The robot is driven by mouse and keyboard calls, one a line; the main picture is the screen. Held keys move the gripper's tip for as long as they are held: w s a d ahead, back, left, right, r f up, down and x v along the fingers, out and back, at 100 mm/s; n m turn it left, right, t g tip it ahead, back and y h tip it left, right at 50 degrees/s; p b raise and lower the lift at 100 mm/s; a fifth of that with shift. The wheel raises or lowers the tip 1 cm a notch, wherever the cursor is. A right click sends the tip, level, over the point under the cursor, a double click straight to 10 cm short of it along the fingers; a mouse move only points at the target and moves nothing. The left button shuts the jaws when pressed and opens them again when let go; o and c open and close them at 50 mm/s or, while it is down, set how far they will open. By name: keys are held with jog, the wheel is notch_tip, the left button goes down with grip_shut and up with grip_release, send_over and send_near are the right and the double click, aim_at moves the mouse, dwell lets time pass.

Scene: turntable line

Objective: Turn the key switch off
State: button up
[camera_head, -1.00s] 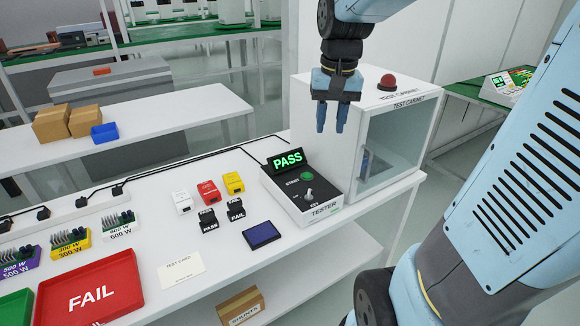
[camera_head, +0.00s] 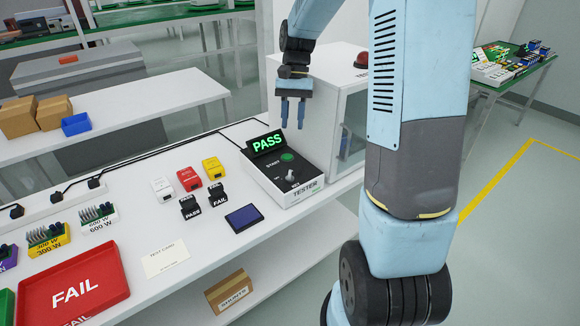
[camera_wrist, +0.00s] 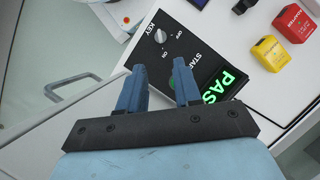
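The tester (camera_head: 282,178) is a black-topped white box on the bench, with a lit green PASS display (camera_head: 267,142) and a green START button (camera_head: 287,157). Its grey key switch (camera_head: 290,175) is near the front edge. In the wrist view, the key switch (camera_wrist: 160,36) sits beyond my fingertips, with small position labels beside it; I cannot tell which position it points to. My gripper (camera_head: 293,127) hangs fingers down above the back right of the tester, apart from it. In the wrist view, my gripper (camera_wrist: 159,70) has its two blue fingers apart and nothing between them.
The white test cabinet (camera_head: 325,115) with a red dome (camera_head: 361,61) stands close right of the tester, behind my arm. Adapters, stamps, a blue pad (camera_head: 242,218) and a red FAIL tray (camera_head: 75,285) lie to the left. Black cables run along the bench back.

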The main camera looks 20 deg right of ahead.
aim_at(290, 170)
jog(key=x, duration=1.3)
jog(key=shift+s+f, duration=0.1)
jog(key=shift+f, duration=0.15)
jog(key=shift+c, duration=0.2)
grip_shut()
